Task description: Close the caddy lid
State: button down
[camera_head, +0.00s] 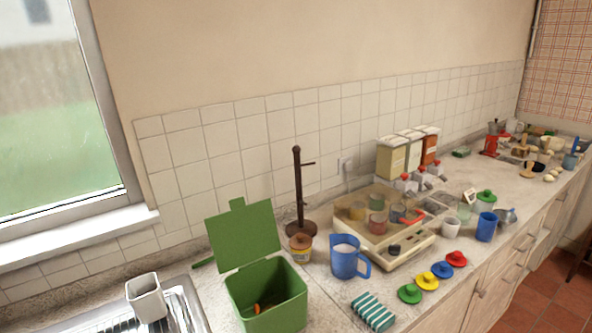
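The green caddy (273,312) stands on the counter at the lower middle, beside the sink. Its green lid (243,237) is open, raised and leaning back toward the wall, with a tab on its top edge. Something small and orange lies inside the caddy. A green bar, perhaps a handle, sticks out to the left behind the lid. My gripper is not in the picture.
A blue jug (345,258), a brown-labelled jar (300,247) and a dark mug stand (298,190) are right of the caddy. A striped sponge or cloth (373,311) lies near the front edge. A grey-white container (146,298) stands left by the sink (185,308).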

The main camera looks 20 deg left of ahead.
aim_at(239, 236)
jog(key=u, duration=0.05)
jog(key=i, duration=1.25)
jog(key=u, duration=0.35)
